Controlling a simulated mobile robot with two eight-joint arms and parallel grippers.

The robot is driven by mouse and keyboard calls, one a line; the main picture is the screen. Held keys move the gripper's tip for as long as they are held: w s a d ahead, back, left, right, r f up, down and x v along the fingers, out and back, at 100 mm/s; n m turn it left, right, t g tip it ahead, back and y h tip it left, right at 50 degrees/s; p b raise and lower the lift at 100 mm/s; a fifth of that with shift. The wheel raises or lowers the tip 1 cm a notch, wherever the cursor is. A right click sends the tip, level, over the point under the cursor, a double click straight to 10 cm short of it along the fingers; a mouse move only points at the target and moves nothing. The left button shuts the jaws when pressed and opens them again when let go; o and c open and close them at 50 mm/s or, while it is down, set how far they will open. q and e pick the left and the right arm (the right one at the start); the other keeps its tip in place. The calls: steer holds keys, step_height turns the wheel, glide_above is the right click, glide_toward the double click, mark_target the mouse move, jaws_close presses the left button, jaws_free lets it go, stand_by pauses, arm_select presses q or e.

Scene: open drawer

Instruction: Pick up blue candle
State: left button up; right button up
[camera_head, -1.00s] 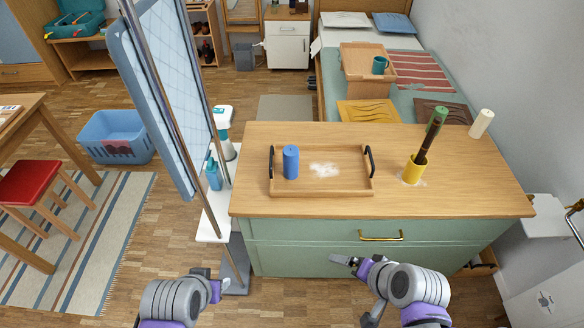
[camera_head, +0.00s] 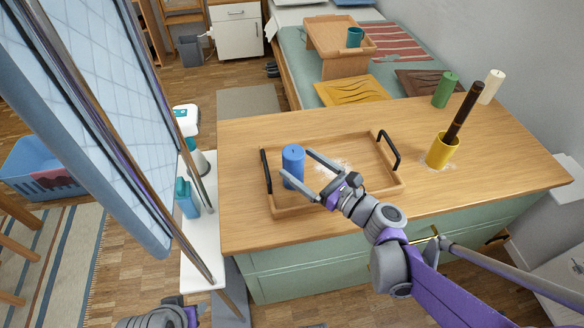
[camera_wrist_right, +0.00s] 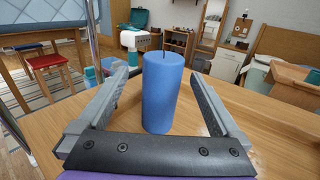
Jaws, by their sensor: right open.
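The blue candle (camera_head: 293,166) stands upright at the left end of the wooden tray (camera_head: 345,193) on the green dresser's top. My right gripper (camera_head: 299,169) is open and low over the tray, pointing left at the candle. In the right wrist view the candle (camera_wrist_right: 162,92) stands between the two spread fingers, with room on both sides. My right gripper also shows there (camera_wrist_right: 165,88). My left gripper (camera_head: 182,312) is only partly visible at the bottom edge of the head view, and its fingers cannot be made out.
A yellow cup (camera_head: 441,151) holding a dark brown stick stands right of the tray. A green candle (camera_head: 445,90) and a white candle (camera_head: 491,86) stand at the back right. The tray has black handles (camera_head: 391,150). A tall blue panel (camera_head: 80,110) stands at the left.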

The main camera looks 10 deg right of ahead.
mark_target(285, 151)
steer(key=b+x, duration=0.1)
steer(key=x, duration=0.5)
steer(key=shift+w+r, duration=0.15)
steer(key=shift+w, duration=0.15)
steer(key=shift+s, duration=0.1)
jaws_close()
